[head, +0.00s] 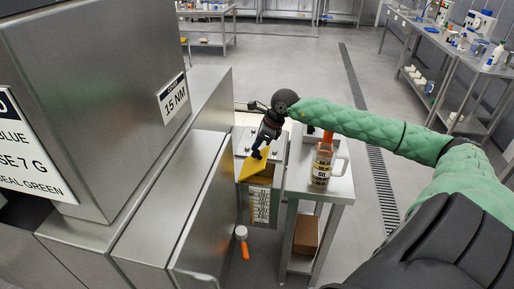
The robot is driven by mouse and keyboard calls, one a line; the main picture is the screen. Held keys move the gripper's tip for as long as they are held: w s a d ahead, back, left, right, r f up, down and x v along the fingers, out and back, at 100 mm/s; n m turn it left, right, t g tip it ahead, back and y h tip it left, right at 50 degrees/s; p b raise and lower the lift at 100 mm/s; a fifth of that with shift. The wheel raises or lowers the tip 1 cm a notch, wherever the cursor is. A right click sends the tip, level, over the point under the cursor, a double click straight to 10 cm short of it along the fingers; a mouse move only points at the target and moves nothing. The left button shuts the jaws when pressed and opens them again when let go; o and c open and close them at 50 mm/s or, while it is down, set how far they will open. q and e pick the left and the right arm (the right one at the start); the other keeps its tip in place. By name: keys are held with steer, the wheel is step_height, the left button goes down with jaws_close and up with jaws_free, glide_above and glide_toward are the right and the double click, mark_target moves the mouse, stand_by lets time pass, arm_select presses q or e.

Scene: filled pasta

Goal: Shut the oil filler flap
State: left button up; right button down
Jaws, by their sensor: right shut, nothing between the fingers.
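The yellow oil filler flap (250,169) shows in the head view, on top of a narrow steel housing beside the big machine. It looks tilted rather than flat, but its exact angle is hard to tell. My right gripper (258,153) points down at the flap, with its shut, empty fingertips at or just above the flap's upper part. Whether they touch it I cannot tell. The gripper and its wrist hide part of the housing top and any opening there. My left gripper is not in view.
A labelled bottle with an orange top (322,168) stands on a small steel table (339,187) right of the housing. A steel machine (100,95) fills the left side. An orange-handled tool (243,243) is low in front. Open floor (300,65) lies behind.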

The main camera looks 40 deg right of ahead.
step_height(320, 180, up, 6)
steer(key=shift+f+p, duration=0.2)
steer(key=shift+p, duration=0.15)
stand_by(0.6)
